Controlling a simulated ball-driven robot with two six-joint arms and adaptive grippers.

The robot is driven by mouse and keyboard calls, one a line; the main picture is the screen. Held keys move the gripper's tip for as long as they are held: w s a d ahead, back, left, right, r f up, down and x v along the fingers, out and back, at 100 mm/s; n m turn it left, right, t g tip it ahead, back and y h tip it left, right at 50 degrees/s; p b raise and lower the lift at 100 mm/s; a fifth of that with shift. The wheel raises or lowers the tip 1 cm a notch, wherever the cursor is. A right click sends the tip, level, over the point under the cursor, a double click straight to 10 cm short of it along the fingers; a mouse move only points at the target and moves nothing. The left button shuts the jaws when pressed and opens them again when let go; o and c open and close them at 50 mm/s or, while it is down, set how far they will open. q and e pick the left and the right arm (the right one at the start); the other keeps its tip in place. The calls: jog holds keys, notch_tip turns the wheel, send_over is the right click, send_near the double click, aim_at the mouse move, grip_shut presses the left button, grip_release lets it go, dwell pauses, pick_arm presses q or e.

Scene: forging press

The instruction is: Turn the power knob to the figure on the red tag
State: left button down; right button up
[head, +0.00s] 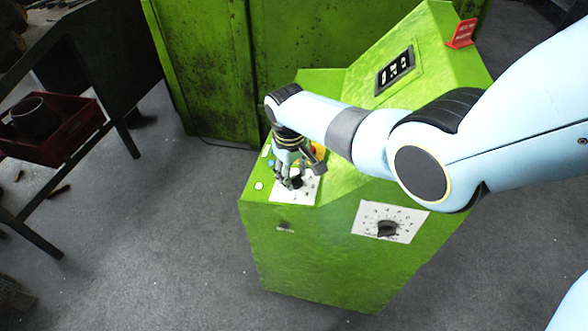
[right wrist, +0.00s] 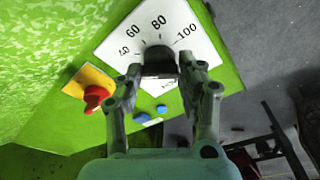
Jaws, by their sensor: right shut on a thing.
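The black knob (right wrist: 160,62) held by my right gripper (right wrist: 162,78) sits on a white dial plate (right wrist: 130,40) marked 40, 60, 80 and 100; I take it as the power knob. The gripper's two fingers are shut on either side of it. In the head view the right gripper (head: 291,181) reaches down onto this knob on the green console's top. The knob's pointer mark cannot be made out. The red tag (head: 462,33) stands on the console's upper right edge; its writing is too small to read. My left gripper is out of view.
A second black knob (head: 388,229) on a white dial is on the console's front. The console (head: 310,245) has a display (head: 395,69). A red crate (head: 75,135) is at the left.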

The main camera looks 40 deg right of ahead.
jog(key=m, duration=0.4)
jog(key=shift+m+h+p, duration=0.3)
jog(key=m, duration=0.5)
jog(key=shift+a+m+g+h, duration=0.1)
jog(key=shift+m+g+h, duration=0.2)
jog(key=shift+h, duration=0.1)
jog(key=o, duration=1.1)
jog(key=shift+o, duration=0.2)
jog(key=v, duration=1.2)
